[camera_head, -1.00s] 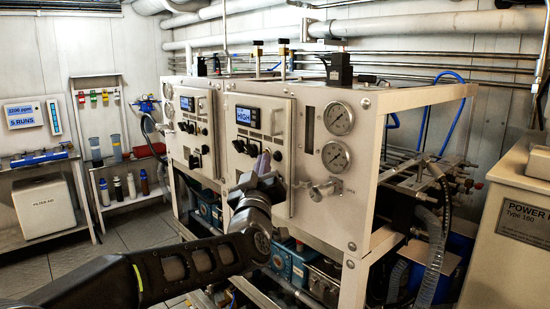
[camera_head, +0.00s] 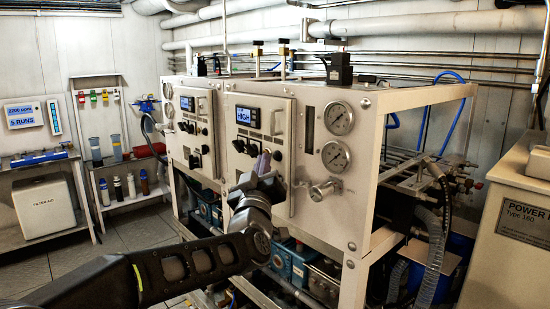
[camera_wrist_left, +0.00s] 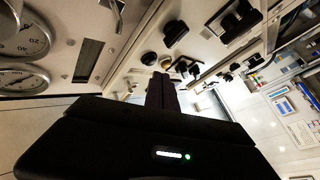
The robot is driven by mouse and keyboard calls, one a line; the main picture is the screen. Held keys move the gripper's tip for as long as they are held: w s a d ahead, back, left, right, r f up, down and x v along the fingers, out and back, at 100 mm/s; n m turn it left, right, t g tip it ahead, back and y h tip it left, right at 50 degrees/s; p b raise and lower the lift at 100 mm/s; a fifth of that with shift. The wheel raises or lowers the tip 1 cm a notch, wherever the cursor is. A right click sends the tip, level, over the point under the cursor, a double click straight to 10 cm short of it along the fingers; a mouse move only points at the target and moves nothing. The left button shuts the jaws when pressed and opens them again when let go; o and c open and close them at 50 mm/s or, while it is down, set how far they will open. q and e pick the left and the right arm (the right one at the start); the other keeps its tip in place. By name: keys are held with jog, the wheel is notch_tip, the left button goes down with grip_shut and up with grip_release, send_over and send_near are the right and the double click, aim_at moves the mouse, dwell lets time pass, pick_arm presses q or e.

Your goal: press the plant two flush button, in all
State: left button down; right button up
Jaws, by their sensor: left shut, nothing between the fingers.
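The nearer white watermaker cabinet has a front panel (camera_head: 281,112) with a blue display reading HIGH (camera_head: 248,117) and several dark knobs and buttons below it. The farther cabinet carries a similar panel (camera_head: 193,103). I cannot tell which plant each is, nor read the button labels. My left gripper (camera_head: 264,161) is shut and empty, in front of the lower part of the nearer panel. In the left wrist view the closed fingers (camera_wrist_left: 161,88) point at a group of small round controls (camera_wrist_left: 165,62); whether they touch one I cannot tell. My right gripper is out of view.
Two round gauges (camera_head: 338,118) and a metal valve knob (camera_head: 322,190) sit right of the panel. Hoses and pipes (camera_head: 430,250) crowd the right. A shelf with bottles (camera_head: 118,189) and a filter aid box (camera_head: 48,208) stand left. Floor (camera_head: 130,236) shows between.

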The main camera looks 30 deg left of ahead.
pick_arm(q)
jog(key=shift+w, duration=0.1)
dwell(0.5)
jog(key=shift+w+d, duration=0.15)
jog(key=shift+w, duration=0.15)
jog(key=shift+w+d, duration=0.15)
jog(key=shift+w, duration=0.25)
dwell(0.7)
dwell(0.3)
jog(key=shift+s+a+b, duration=0.25)
jog(key=shift+s+b, duration=0.4)
jog(key=shift+s, duration=0.15)
jog(key=shift+s+a+b, duration=0.25)
jog(key=shift+s+b, duration=0.1)
jog(key=shift+s, duration=0.45)
jog(key=shift+s+a+b, duration=0.25)
jog(key=shift+s+b, duration=0.1)
jog(key=shift+s, duration=0.45)
jog(key=shift+s+a+b, duration=0.25)
jog(key=shift+s+b, duration=0.1)
jog(key=shift+s, duration=0.45)
